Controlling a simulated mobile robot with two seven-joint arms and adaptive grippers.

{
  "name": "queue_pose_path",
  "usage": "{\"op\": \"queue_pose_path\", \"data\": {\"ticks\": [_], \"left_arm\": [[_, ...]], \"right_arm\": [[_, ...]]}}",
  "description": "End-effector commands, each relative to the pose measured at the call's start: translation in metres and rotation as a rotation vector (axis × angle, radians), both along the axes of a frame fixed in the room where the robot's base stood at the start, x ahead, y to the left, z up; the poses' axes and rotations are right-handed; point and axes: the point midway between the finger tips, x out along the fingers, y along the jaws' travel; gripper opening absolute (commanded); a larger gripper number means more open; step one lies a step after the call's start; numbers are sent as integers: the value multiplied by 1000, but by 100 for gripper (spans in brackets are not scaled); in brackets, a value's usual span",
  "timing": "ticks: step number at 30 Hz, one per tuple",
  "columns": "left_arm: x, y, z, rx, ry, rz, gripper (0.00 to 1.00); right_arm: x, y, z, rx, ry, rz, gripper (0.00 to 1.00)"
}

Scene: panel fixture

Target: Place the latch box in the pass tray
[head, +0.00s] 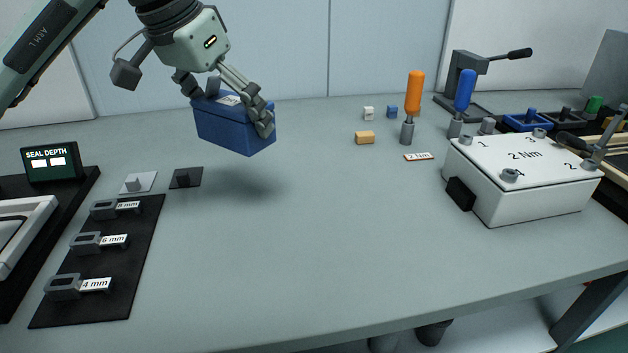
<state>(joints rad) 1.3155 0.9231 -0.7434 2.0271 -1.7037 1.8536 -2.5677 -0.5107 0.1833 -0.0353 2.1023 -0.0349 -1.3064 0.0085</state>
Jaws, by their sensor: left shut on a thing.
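A blue box (222,130) with a lid and a pale label on top, which I take as the latch box, hangs tilted above the back left of the grey table. My left gripper (229,106) reaches down from the upper left and is shut on it, one finger at each end. A soft shadow lies on the table below, so the box is clear of the surface. A small blue tray (527,122) stands at the back right; I cannot tell whether it is the pass tray. My right gripper is not in view.
A black board (130,270) with labelled gauges and a "SEAL DEPTH" display (52,162) are at left. A white "2 Nm" block (525,180), orange driver (413,100), blue driver (463,95) and lever press (480,75) are at right. The middle table (310,240) is clear.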

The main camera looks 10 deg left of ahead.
Motion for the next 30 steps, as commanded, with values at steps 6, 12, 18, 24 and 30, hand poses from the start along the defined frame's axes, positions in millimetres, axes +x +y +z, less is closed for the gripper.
{"op": "queue_pose_path", "data": {"ticks": [6,12,18,24,30], "left_arm": [[-4,-39,-21,1,2,-11,49],[-8,-84,-47,-1,1,-9,49],[-10,-111,-65,-1,-1,-5,49],[-11,-115,-80,-1,3,-2,49],[-11,-115,-106,-2,1,-1,49]], "right_arm": [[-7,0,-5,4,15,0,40],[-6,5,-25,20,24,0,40],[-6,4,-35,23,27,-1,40],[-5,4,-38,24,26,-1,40],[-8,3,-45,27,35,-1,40]]}}
